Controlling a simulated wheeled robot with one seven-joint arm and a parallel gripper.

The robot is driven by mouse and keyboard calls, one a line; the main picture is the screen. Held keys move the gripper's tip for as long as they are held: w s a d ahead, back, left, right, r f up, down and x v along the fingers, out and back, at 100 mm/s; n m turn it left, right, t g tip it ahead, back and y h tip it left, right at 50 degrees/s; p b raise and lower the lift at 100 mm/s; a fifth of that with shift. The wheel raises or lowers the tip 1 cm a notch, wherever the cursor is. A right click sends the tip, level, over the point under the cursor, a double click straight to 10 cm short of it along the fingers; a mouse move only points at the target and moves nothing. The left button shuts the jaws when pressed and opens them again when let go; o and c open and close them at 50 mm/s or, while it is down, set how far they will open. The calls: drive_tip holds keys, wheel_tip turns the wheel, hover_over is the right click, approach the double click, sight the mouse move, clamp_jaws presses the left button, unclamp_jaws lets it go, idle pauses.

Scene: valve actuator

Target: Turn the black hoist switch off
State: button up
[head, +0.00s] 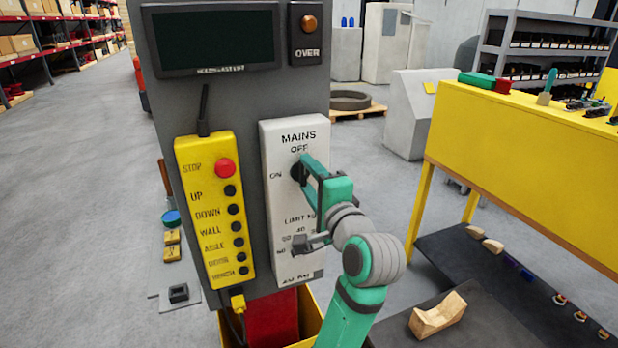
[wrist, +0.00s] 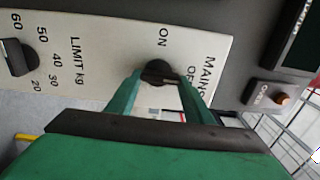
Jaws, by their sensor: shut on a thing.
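The black hoist switch (wrist: 160,72) is a round knob on the white panel (head: 306,262) marked MAINS, with OFF and ON labels beside it. In the head view the knob (head: 296,171) is partly hidden by my gripper. My gripper (head: 304,170) reaches it from the right. In the wrist view the green fingers of my gripper (wrist: 160,82) stand on either side of the knob, shut on it. I cannot tell clearly which label the knob points to.
A black limit knob (wrist: 18,58) sits on the same panel. A yellow pendant (head: 216,212) with a red STOP button (head: 224,168) hangs left of it. A display (head: 218,38) and an orange OVER lamp (head: 310,23) are above. A yellow bench (head: 520,150) stands at right.

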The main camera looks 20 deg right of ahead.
drive_tip(key=shift+f, duration=0.1)
drive_tip(key=o, duration=1)
drive_tip(key=shift+o, duration=0.2)
drive_tip(key=s, duration=1)
drive_tip(key=shift+s+d, duration=0.2)
drive_tip(key=shift+s, duration=0.2)
